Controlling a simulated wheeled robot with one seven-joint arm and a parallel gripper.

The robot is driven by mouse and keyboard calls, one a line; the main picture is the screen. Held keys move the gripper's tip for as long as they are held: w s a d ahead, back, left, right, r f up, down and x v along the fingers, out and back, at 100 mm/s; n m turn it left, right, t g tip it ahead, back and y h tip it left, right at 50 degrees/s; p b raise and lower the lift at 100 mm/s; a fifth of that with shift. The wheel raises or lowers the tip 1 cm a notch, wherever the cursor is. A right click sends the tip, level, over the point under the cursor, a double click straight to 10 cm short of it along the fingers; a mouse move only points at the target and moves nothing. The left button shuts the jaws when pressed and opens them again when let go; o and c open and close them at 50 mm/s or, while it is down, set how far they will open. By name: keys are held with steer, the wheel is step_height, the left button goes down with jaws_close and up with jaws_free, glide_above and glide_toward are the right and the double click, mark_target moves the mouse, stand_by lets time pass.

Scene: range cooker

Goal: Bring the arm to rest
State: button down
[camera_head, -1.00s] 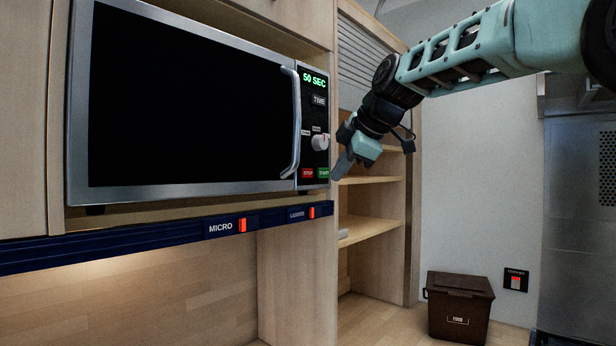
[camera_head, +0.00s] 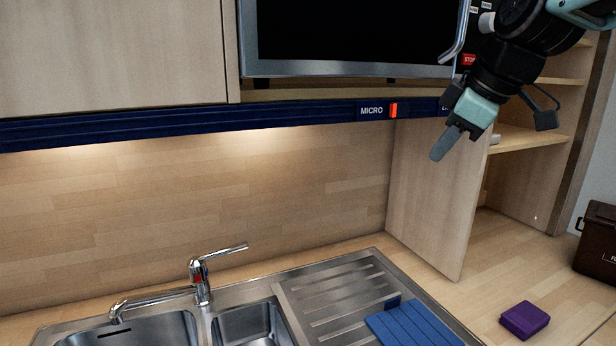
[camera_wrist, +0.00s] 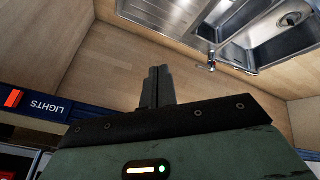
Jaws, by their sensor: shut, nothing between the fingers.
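My gripper (camera_head: 442,147) hangs in the upper right of the head view, in front of the shelf unit and below the microwave's right end. Its fingers point down and to the left. In the wrist view the two fingers of my gripper (camera_wrist: 158,86) lie side by side, shut, with nothing between them. My gripper appears clear of the surfaces around it.
The microwave (camera_head: 350,68) sits above the blue switch rail (camera_head: 200,129). The wooden splashback (camera_head: 200,200) is bare.

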steer(key=s+a+f+m+g+b, duration=0.1)
steer(key=s+a+f+g, duration=0.1)
steer(key=s+a+f, duration=0.35)
steer(key=s+a+f+m+g, duration=0.1)
steer(key=s+a+f, duration=0.2)
steer(key=s+f, duration=0.45)
steer(key=s+f+m+g+h+b, duration=0.1)
steer(key=s+f+m+g+h, duration=0.1)
steer(key=s+f, duration=0.9)
steer(key=s, duration=0.3)
steer(key=shift+d+f, duration=0.2)
steer(key=shift+f, duration=0.15)
